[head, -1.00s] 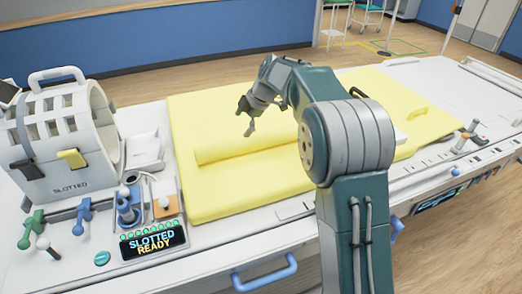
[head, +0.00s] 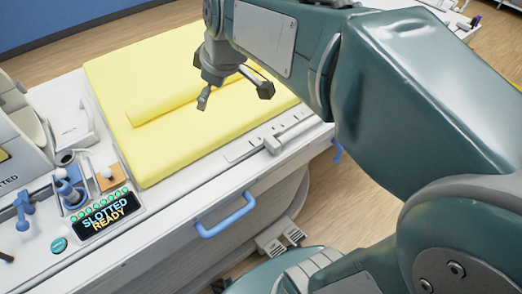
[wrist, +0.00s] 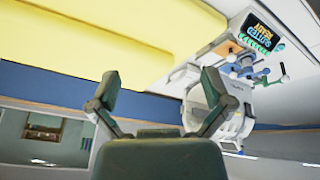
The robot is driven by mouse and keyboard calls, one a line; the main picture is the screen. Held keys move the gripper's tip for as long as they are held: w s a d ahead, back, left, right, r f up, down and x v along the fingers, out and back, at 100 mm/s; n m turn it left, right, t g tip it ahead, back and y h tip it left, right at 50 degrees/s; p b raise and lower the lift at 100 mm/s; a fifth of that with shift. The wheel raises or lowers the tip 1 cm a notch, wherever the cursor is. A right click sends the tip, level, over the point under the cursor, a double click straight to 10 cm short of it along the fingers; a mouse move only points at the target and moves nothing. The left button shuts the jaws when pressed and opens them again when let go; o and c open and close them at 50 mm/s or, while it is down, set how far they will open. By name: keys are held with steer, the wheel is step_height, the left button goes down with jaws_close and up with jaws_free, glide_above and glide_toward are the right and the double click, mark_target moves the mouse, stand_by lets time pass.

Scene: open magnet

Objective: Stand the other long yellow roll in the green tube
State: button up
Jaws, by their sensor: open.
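A long yellow roll (head: 160,92) lies on its side along a yellow pad (head: 185,155) in the head view. My gripper (head: 235,97) is open and empty, with its two fingers apart, and overlaps the roll's right part in the picture. How high it is above the pad I cannot tell. In the wrist view my gripper (wrist: 160,92) also shows open, with nothing between its fingers. I do not see a green tube in either current view.
A console display (head: 104,212) reading "SLOTTED READY" stands at the left, beside a blue post (head: 70,190) and an orange block (head: 107,178). A blue handle (head: 226,215) sticks out from the table's front. A white slotted housing (head: 22,150) is partly cut off at left.

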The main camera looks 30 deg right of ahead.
steer(key=s+d+f+m, duration=0.1)
steer(key=s+m, duration=0.1)
steer(key=s, duration=0.3)
steer(key=s+d+f+m+h, duration=0.1)
steer(key=s+f+m, duration=0.1)
steer(key=s, duration=0.3)
steer(key=s+d+f+m+t+h, duration=0.1)
steer(key=s+m, duration=0.3)
steer(key=s, duration=0.1)
steer(key=shift+s+d+f, duration=0.15)
steer(key=shift+f, duration=0.2)
